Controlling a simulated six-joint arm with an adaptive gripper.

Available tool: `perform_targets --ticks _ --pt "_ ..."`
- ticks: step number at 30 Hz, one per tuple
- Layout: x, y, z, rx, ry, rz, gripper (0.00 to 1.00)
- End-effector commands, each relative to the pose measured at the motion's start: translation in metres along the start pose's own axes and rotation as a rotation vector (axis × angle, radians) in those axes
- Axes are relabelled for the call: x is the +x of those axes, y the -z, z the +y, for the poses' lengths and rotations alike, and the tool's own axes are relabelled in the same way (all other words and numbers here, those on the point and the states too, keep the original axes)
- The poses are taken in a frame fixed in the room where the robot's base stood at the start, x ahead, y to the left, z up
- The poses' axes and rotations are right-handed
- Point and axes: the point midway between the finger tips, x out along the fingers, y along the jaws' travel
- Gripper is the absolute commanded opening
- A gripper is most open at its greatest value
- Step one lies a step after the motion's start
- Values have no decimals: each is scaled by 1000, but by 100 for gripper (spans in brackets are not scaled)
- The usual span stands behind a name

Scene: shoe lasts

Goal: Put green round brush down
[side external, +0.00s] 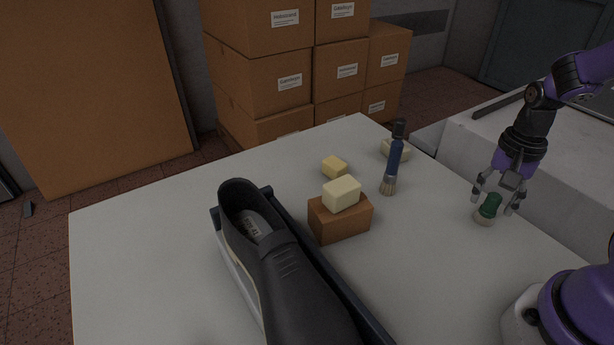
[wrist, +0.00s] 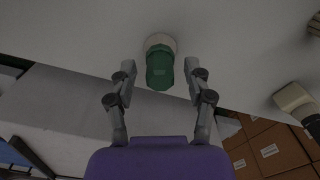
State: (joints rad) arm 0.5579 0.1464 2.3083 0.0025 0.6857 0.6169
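The green round brush (side external: 489,207) is at the right side of the white table, green handle up and pale bristles down, seemingly resting on the tabletop. It also shows in the wrist view (wrist: 160,68), between the fingertips. My gripper (side external: 497,199) is open above and around the handle, pointing down. In the wrist view my gripper (wrist: 160,82) shows a visible gap on each side of the brush, so the fingers are not touching it.
Pale blocks (side external: 395,150), a yellow block (side external: 334,167) and a brown block (side external: 340,221) sit nearby. A black shoe (side external: 275,265) lies in front. The tabletop (side external: 430,240) between is clear.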

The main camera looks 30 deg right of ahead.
Motion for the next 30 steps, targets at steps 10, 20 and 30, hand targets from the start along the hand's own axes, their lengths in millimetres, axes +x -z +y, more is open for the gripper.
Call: perform_targets --ticks 10,20,30 --pt "-34 1 -1 0 6 8 58" --pt "-105 1 -1 1 4 4 58" --pt "-136 -45 -28 -448 113 157 58"
